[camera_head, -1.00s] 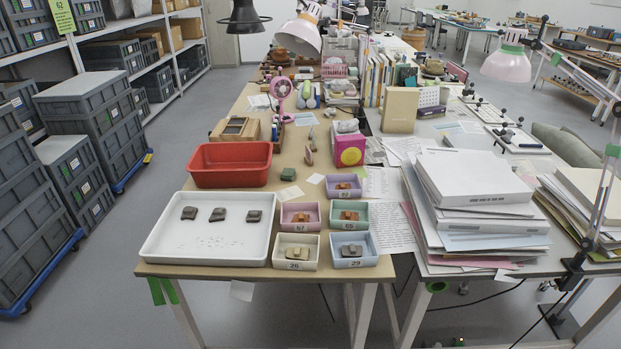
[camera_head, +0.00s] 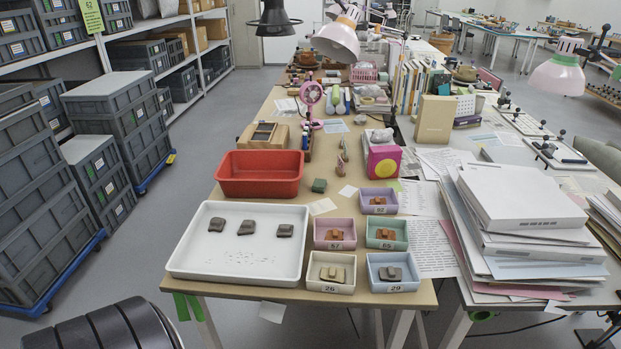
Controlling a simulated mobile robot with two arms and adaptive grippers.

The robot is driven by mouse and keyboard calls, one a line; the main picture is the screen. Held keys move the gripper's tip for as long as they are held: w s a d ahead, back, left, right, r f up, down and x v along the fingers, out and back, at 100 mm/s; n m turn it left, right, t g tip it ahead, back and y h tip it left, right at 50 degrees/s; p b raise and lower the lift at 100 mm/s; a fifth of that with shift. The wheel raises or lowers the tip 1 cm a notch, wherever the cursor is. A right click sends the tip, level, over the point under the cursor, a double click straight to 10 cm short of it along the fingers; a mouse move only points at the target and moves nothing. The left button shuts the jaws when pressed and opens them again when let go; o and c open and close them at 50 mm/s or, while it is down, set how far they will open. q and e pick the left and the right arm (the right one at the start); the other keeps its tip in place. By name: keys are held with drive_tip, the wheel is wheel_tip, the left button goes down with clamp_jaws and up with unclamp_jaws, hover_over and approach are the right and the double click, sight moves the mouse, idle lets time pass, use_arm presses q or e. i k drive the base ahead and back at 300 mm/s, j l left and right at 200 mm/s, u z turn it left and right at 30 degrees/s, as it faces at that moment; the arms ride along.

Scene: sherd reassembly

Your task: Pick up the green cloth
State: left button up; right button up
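A small dark green folded piece (camera_head: 319,185), which looks like the green cloth, lies on the wooden table (camera_head: 330,296) just right of the red basin (camera_head: 260,174). It is too small to tell for certain whether it is cloth or a sponge. Nothing covers it. Neither of my grippers is in view.
A white tray (camera_head: 240,272) with three dark sherds stands at the front left. Several small numbered boxes with sherds, such as the cream box (camera_head: 331,288), stand right of it. A pink speaker-like box (camera_head: 383,162) is behind them. Stacked papers (camera_head: 525,240) fill the right table.

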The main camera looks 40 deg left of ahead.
sight(320, 185)
drive_tip(key=j, duration=1.2)
drive_tip(key=k+j, duration=0.1)
drive_tip(key=j, duration=1.15)
drive_tip(key=k+j, duration=0.1)
drive_tip(key=j, duration=1.1)
